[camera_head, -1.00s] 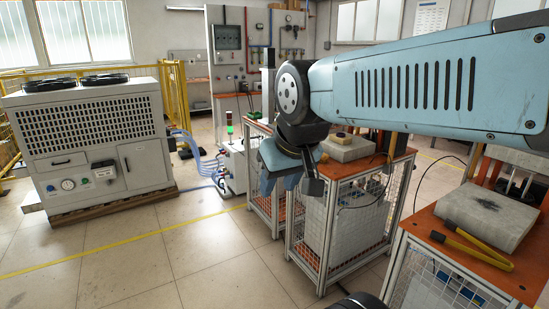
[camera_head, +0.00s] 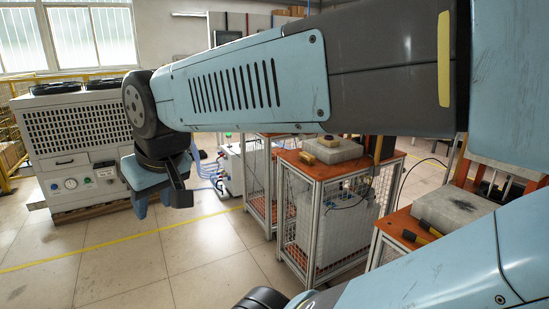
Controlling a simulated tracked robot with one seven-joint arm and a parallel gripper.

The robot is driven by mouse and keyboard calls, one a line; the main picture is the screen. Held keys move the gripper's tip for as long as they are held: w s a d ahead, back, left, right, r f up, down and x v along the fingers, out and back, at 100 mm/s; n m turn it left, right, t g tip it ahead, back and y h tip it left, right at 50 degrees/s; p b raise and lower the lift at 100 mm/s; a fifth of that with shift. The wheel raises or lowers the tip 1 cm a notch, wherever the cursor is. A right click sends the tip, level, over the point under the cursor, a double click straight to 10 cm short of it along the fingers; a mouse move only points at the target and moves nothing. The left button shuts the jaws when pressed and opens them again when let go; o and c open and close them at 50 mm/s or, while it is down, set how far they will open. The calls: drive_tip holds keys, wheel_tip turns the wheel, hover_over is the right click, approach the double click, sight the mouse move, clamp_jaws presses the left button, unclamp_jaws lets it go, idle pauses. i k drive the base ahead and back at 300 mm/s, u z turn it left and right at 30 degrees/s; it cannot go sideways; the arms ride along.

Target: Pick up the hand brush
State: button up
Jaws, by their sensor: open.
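A small yellowish-tan object with a dark part (camera_head: 329,141) lies on the grey block on the middle cart. It may be the hand brush, but it is too small to tell. Another small tan piece (camera_head: 308,158) lies on the orange top beside that block. My gripper (camera_head: 160,198) hangs in the air at the left, in front of the white chiller, well left of the cart. It is open and points down, with nothing visible between its fingers.
The middle cart (camera_head: 318,172) has an orange top and mesh sides. The white chiller (camera_head: 84,132) stands at left. The tiled floor between is clear.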

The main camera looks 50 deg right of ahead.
sight(304, 157)
drive_tip(key=u, duration=0.15)
drive_tip(key=i, duration=2.3)
drive_tip(key=z, duration=2.65)
drive_tip(key=i, duration=0.15)
drive_tip(key=z, duration=1.35)
drive_tip(key=i, duration=0.45)
drive_tip(key=z, duration=0.35)
